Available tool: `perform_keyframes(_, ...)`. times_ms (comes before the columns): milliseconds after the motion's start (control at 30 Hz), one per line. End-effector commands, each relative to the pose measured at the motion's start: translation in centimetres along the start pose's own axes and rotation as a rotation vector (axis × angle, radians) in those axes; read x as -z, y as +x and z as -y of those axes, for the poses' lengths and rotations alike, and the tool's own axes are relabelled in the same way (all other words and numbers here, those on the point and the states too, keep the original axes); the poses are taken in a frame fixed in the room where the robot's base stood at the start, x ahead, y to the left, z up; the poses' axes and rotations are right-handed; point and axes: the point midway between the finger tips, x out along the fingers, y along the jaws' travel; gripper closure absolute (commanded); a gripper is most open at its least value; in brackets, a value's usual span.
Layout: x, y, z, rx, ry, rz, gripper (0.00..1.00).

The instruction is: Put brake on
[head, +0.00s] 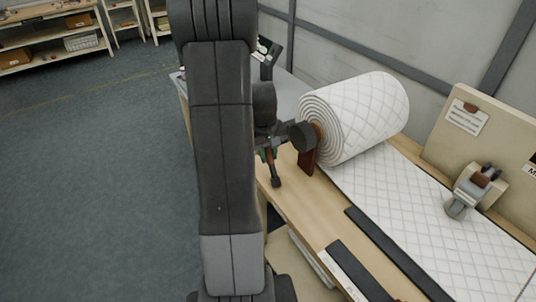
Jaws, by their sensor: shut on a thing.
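A thick roll of white quilted wadding (358,115) lies on its side at the back of the wooden bench, with its spiral end facing my arm. A reddish-brown support (308,158) stands at that end, and a dark round knob (302,136) sits in front of the roll's core. A dark lever (275,174) hangs down just left of the support and looks like the brake. My gripper (268,146) is beside it, shut on what seems to be this lever. My arm hides much of the gripper, so the exact grip is unclear.
Wadding (410,200) runs from the roll across the bench (300,207). Dark strips (395,252) lie along the front. A grey tool (467,190) stands on the right before an upright board (500,140). A wall is behind; floor (100,170) is clear on the left.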

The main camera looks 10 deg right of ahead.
Motion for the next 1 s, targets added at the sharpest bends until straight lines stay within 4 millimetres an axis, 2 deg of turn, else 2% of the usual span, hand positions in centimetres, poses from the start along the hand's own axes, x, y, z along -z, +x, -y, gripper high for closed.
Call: perform_keyframes(1000, -5.2, -0.3, -1.1, 0.094, 0.060, -0.586, 1.00)
